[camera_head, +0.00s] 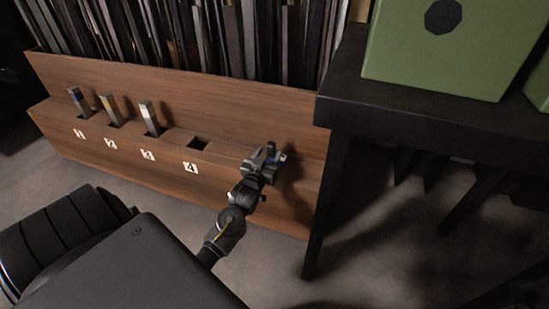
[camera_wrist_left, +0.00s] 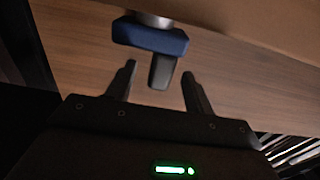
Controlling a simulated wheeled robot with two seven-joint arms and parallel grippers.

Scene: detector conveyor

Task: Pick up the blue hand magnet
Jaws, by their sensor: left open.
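The blue hand magnet (camera_wrist_left: 150,37) shows in the left wrist view as a dark blue block with a dark grip (camera_wrist_left: 162,71) hanging below it. In the head view the magnet (camera_head: 282,157) is mostly hidden by my left gripper, with only a small part showing at the wooden rack. My left gripper (camera_head: 268,157) is at the right end of the rack. In the left wrist view its two fingers (camera_wrist_left: 159,86) are apart, one to each side of the grip's lower end. No clear contact shows. My right gripper is not in view.
The wooden rack (camera_head: 220,175) has numbered slots; slots 1 to 3 hold upright bars (camera_head: 149,118) and slot 4 (camera_head: 198,143) is empty. A black table (camera_head: 420,115) with a green box (camera_head: 420,60) stands to the right. Tall dark panels (camera_head: 220,40) stand behind the rack.

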